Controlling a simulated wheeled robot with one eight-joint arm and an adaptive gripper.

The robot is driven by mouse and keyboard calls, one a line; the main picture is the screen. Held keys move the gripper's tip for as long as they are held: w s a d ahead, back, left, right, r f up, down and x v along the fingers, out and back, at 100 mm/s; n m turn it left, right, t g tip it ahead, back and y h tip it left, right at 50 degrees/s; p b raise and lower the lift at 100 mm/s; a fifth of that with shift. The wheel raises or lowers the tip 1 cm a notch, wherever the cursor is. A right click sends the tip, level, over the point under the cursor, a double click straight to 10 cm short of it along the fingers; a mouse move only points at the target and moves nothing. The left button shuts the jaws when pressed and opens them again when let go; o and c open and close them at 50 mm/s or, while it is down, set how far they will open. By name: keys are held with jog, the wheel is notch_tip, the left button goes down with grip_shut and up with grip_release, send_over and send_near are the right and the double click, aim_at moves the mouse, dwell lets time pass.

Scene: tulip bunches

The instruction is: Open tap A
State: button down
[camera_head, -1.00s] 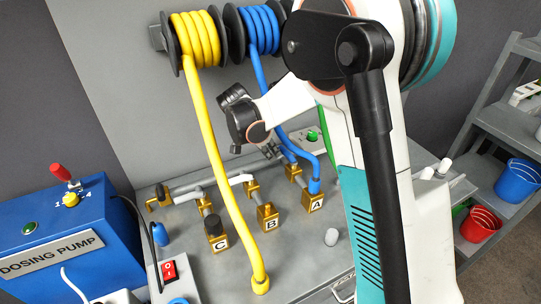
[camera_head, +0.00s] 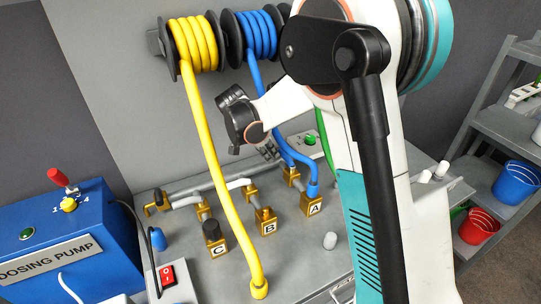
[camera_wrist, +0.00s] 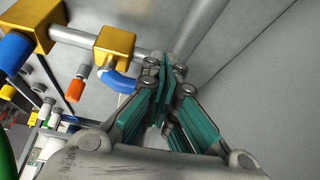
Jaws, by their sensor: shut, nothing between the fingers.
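Tap A is the brass block labelled A (camera_head: 312,207) at the right of the row in the head view, with a blue hose (camera_head: 302,158) running down into its top. A second brass block (camera_head: 291,177) stands behind it. My gripper (camera_head: 271,154) is just above and left of that rear block, partly hidden by the wrist, and is apart from block A. In the wrist view my gripper (camera_wrist: 164,80) is shut and empty, its fingertips beside a brass block (camera_wrist: 115,46) and a blue hose end (camera_wrist: 118,81). I cannot make out tap A's handle.
Brass blocks B (camera_head: 267,224) and C (camera_head: 216,246) stand left of A, joined to grey pipes. A yellow hose (camera_head: 217,180) hangs in front of them. The blue dosing pump (camera_head: 60,235) stands at the left. A grey wall rises behind my gripper.

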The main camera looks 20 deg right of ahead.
jog(key=s+a+r, duration=0.2)
jog(key=s+a, duration=0.2)
jog(key=a, duration=0.8)
notch_tip(320, 180, up, 5)
jog(key=h+p, duration=0.3)
jog(key=h, duration=0.1)
jog(key=w+d+r+b+x, duration=0.1)
jog(key=b+x, duration=0.3)
jog(key=x, duration=1)
jog(key=shift+w+d+r+m+t, duration=0.3)
jog(key=shift+d+r, duration=0.2)
jog(key=shift+r, duration=0.1)
jog(key=shift+d, duration=0.1)
jog(key=shift+w+d, duration=0.3)
jog(key=shift+d, duration=0.15)
jog(key=shift+a, duration=0.15)
